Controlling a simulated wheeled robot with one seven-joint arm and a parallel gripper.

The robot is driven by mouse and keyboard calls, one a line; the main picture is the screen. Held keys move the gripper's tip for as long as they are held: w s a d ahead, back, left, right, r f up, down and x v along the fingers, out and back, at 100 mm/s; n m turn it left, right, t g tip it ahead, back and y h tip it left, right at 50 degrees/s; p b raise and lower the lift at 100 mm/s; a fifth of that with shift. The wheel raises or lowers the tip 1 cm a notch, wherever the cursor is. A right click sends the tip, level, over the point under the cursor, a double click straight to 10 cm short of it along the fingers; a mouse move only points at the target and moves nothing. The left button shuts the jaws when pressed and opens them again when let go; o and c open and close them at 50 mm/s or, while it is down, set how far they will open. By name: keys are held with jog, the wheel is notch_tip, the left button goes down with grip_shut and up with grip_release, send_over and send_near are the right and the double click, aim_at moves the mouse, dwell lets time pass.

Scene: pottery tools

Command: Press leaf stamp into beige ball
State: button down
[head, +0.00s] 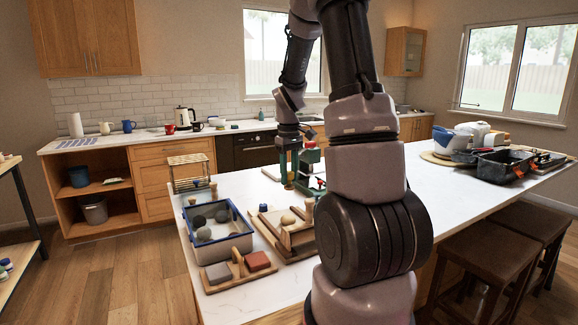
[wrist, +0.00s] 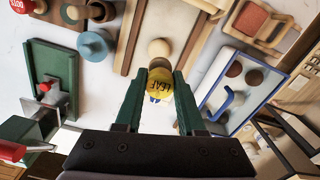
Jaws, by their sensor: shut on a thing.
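The leaf stamp has a yellow cap marked LEAF in the wrist view (wrist: 162,82). My gripper (wrist: 160,85) has its two green fingers on either side of the stamp, shut on it. In the head view my gripper (head: 291,182) is over the counter just past the far edge of a wooden board. The beige ball (head: 288,217) lies on that board, near its far edge. In the wrist view the beige ball (wrist: 160,47) shows just above the stamp's cap, which partly overlaps the area in front of it. The stamp's lower face is hidden.
A blue-rimmed tray (head: 250,232) with dark and grey balls stands left of the board. A small board with grey and red blocks (head: 217,272) is nearer. A green press with a red handle (wrist: 45,88) stands beside my gripper. My arm hides the counter's middle.

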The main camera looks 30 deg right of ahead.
jog(key=f, duration=0.3)
jog(key=shift+w+f, duration=0.1)
jog(key=shift+w, duration=0.25)
send_over(288, 216)
jog(key=shift+f, duration=2.75)
jog(key=shift+f, duration=0.6)
jog(key=shift+r, duration=3)
